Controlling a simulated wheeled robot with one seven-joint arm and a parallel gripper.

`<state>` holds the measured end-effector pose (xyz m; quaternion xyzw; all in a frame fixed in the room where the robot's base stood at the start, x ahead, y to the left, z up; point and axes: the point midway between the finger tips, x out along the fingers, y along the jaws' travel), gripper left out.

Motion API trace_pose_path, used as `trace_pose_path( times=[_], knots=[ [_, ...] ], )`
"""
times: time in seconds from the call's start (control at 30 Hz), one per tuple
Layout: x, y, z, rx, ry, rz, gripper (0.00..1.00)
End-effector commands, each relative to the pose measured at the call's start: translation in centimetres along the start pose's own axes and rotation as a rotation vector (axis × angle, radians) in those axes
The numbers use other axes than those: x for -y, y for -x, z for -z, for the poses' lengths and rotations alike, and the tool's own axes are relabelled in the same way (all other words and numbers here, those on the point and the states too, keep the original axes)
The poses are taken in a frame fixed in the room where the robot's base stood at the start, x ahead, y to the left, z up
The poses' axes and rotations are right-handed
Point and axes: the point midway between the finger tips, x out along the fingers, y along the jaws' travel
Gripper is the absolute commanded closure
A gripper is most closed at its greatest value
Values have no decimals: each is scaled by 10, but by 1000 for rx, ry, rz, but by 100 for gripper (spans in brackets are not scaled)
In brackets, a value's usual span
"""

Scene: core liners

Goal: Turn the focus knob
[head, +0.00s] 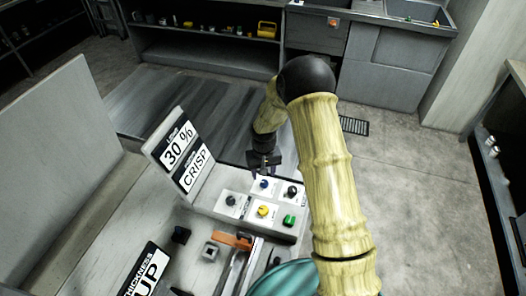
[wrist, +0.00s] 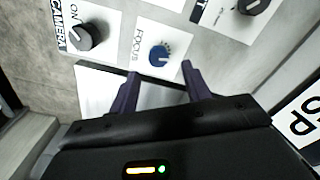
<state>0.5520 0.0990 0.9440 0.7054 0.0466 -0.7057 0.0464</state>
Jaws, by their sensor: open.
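The focus knob (wrist: 158,55) is a small blue dial on a white plate marked FOCUS. In the wrist view it lies just beyond and between the tips of my two purple fingers. In the head view the blue knob (head: 263,184) is on the top row of the control panel (head: 205,207). My gripper (wrist: 160,78) is open and empty, with its fingers spread apart. In the head view my gripper (head: 264,168) is right by the blue knob. I see no finger closed on the knob, and cannot tell the exact gap to it.
A black CAMERA knob (wrist: 90,35) sits to the left, and another black knob (wrist: 250,5) to the upper right. A yellow knob (head: 263,210) and a green knob (head: 289,220) are lower on the panel. A sign (head: 182,152) reading 30 % and CRISP stands behind.

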Motion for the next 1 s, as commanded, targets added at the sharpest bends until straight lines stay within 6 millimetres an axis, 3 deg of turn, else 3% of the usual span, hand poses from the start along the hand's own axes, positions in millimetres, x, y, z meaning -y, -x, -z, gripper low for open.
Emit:
trace_pose_path(
  times=[0.6, 0.73, 1.0],
  knots=[
    [3, 112, 2, -3, 5, 0, 52],
    [3, 124, 2, -1, 5, 0, 52],
    [1, 126, 2, 1, 3, 0, 52]
  ],
)
